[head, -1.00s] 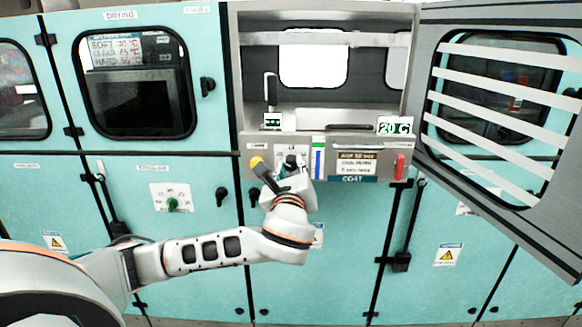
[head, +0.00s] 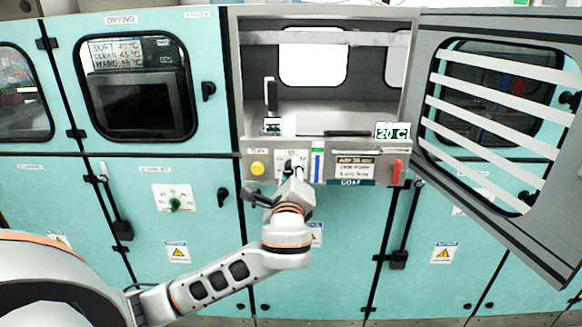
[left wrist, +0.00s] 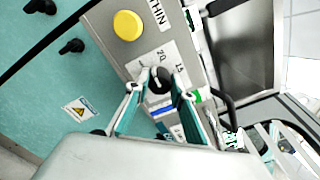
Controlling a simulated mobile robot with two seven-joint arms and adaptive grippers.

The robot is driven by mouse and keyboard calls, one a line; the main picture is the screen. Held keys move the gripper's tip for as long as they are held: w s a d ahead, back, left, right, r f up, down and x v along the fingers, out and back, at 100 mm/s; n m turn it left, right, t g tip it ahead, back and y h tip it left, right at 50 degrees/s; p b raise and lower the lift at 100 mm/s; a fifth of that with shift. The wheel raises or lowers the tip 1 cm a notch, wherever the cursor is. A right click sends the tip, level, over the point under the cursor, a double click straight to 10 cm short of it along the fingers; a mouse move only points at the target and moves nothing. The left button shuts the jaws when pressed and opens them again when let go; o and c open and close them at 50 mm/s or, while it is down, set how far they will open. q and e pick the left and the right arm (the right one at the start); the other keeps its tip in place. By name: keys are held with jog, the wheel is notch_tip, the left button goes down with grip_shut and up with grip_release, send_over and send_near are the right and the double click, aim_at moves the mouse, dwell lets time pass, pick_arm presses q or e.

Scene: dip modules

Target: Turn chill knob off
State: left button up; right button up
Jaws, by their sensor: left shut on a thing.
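The chill knob (left wrist: 160,79) is a dark round knob on a white numbered dial plate, on the grey control panel below the open chamber. My left gripper (left wrist: 157,83) is shut on it, with one finger on each side. In the head view my left gripper (head: 296,174) reaches up to the panel from below and hides most of the knob. The white dial plate (head: 285,156) shows around it. The knob's exact setting is hard to read. My right gripper is not in view.
A yellow button (head: 258,168) is left of the knob. A blue-and-green level strip (head: 317,162), a label and a red handle (head: 398,172) are to its right. A display (head: 393,131) reads 20 C. The louvred door (head: 500,120) stands open at right.

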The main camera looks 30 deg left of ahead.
pick_arm(q)
jog(key=n+p, duration=0.1)
jog(key=n, duration=0.4)
jog(key=shift+f+n, duration=0.1)
jog(key=shift+n, duration=0.3)
dwell(0.4)
jog(key=o, duration=1.1)
jog(key=shift+o, duration=0.2)
jog(key=v, duration=1.2)
